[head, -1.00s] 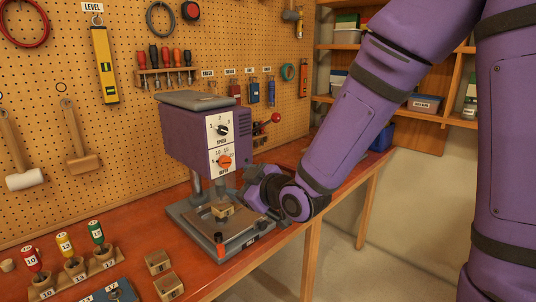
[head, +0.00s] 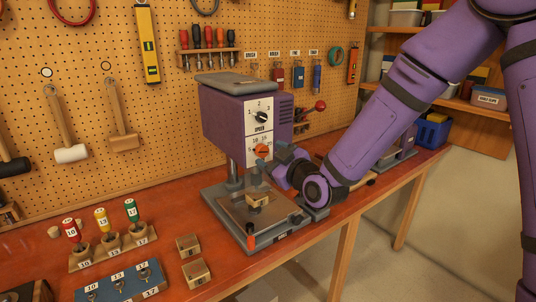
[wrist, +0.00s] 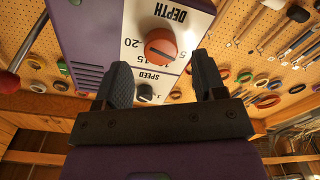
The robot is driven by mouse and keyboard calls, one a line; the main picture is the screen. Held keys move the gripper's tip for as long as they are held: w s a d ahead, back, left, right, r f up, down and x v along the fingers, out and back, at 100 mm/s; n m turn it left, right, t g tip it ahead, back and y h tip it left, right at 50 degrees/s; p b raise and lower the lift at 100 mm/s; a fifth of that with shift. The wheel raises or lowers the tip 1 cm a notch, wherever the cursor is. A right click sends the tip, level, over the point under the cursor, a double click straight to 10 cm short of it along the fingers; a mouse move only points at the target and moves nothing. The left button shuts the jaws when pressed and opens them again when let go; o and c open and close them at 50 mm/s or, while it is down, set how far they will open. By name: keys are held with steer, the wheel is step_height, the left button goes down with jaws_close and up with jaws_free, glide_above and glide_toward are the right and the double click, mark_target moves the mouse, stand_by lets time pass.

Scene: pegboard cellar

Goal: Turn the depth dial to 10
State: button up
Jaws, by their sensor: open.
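The purple drill press (head: 225,115) stands on the bench with a white front panel. Its orange depth dial (head: 261,150) sits below the black speed knob (head: 261,117). Numbers 5 to 20 ring the dial, but the 10 is hard to read and I cannot tell where the dial points. In the head view my gripper (head: 271,160) is at the panel's lower right.
A small wooden block (head: 257,200) sits on the press's base plate. Labelled red, yellow and green-handled bits stand in a wooden rack (head: 115,252) at left. Two wooden blocks (head: 195,272) lie near the front edge. A red-knobbed lever (head: 319,106) sticks out behind the press.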

mark_target(262, 150)
steer(key=shift+x, duration=1.2)
steer(key=shift+s, duration=0.1)
steer(key=c, duration=0.9)
steer(key=shift+m, duration=0.3)
steer(key=m, duration=0.4)
steer(key=shift+m, duration=0.3)
steer(key=shift+f+m, duration=0.1)
steer(key=shift+m, duration=2.2)
